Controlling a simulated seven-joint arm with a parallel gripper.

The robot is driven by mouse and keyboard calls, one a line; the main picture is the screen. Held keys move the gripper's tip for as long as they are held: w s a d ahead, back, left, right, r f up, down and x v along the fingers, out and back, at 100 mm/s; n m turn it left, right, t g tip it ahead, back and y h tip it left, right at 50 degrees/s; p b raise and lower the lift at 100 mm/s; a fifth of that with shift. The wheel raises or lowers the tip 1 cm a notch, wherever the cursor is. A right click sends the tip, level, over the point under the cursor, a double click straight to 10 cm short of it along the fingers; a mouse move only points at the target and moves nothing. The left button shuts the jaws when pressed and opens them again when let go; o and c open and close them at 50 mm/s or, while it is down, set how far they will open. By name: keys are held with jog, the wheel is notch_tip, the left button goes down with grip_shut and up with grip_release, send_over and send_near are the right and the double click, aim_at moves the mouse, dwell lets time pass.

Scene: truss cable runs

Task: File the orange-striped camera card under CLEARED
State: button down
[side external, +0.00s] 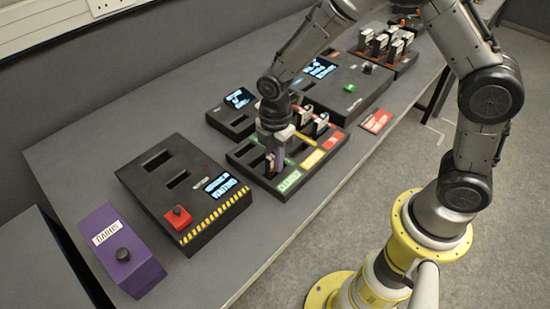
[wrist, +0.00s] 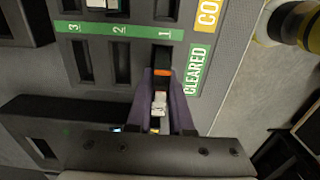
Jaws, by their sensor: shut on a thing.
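The orange-striped camera card (wrist: 161,98) is between the fingers of my gripper (wrist: 163,112) in the wrist view; its orange stripe faces the green strip. My gripper is shut on it, over the slot numbered 1 beside the green CLEARED label (wrist: 198,70). How deep the card sits in that slot cannot be told. In the side view my gripper (side external: 273,155) points down at the near-left row of the dark sorting tray (side external: 318,172), by the CLEARED label (side external: 289,184). The fingers hide most of the card there.
CLEARED slots 2 (wrist: 121,65) and 3 (wrist: 80,65) look empty. Other cards (side external: 320,122) stand in the tray's farther rows. A black box with a red button (side external: 178,217) and a purple box (side external: 120,250) stand left. A console with a green button (side external: 349,88) stands behind.

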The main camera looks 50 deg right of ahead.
jog(key=shift+f, duration=0.35)
dwell(0.3)
jog(key=shift+c, duration=2.1)
grip_release()
jog(key=shift+r, duration=3.75)
